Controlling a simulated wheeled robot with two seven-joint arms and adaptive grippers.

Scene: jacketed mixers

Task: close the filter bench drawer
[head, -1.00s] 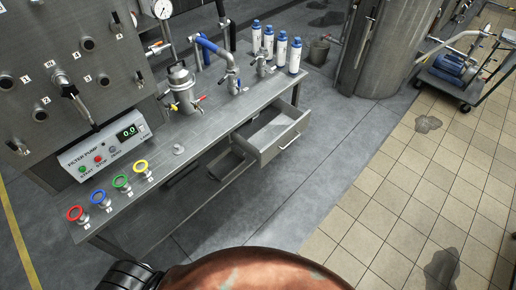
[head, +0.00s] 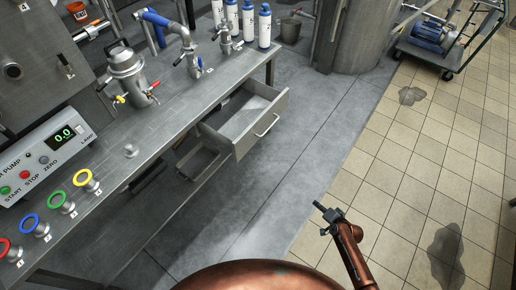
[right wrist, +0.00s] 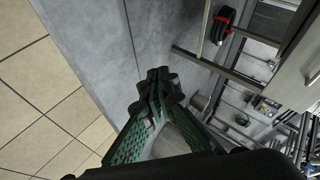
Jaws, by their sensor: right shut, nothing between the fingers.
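The filter bench drawer (head: 246,138) is pulled out from under the steel bench top. Its grey front with a bar handle (head: 267,125) faces right, and its inside shows from above. My right gripper (head: 318,206) is below and to the right of the drawer, over the floor, clearly apart from it. In the right wrist view its green fingers (right wrist: 156,88) meet at the tips, with nothing between them. My left gripper is not in view.
The floor right of the drawer is clear; a pump cart (head: 440,40) stands farther off.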

